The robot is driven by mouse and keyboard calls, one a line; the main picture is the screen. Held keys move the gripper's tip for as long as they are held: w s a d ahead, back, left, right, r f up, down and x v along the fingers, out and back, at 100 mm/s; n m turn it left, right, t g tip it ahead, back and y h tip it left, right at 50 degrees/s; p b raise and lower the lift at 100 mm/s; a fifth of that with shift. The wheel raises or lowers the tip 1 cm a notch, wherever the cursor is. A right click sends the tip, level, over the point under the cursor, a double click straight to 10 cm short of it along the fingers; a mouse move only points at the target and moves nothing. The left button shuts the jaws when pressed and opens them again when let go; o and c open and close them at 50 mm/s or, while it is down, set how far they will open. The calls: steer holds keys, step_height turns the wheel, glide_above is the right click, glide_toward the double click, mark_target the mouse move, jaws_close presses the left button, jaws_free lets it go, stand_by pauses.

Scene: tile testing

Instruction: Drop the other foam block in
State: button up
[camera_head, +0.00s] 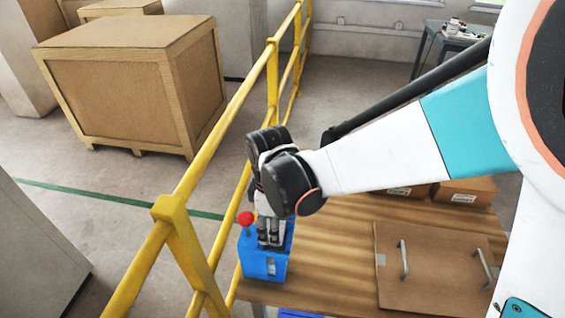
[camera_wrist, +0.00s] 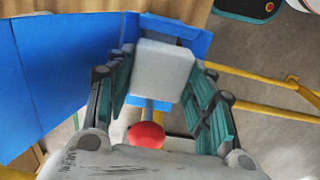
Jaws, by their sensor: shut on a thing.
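My gripper (camera_head: 270,240) points down at the top of a blue box (camera_head: 262,266) on the near left corner of the wooden table. In the wrist view, a pale grey-white foam block (camera_wrist: 163,70) sits between the teal finger pads, and the gripper is shut on it. Blue walls of the box (camera_wrist: 198,40) show just behind the block. A red ball knob (camera_head: 246,218) stands on a stem at the box's left; it also shows in the wrist view (camera_wrist: 146,135). The box's inside is hidden, and I cannot tell how far the block is inside it.
A yellow railing (camera_head: 190,190) runs close along the left of the table. A brown panel with two handles (camera_head: 430,280) lies on the table (camera_head: 335,240) at right. Cardboard boxes (camera_head: 465,191) stand at its back. The tabletop between box and panel is clear.

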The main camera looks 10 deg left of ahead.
steer(key=o, duration=0.8)
steer(key=shift+r, duration=0.1)
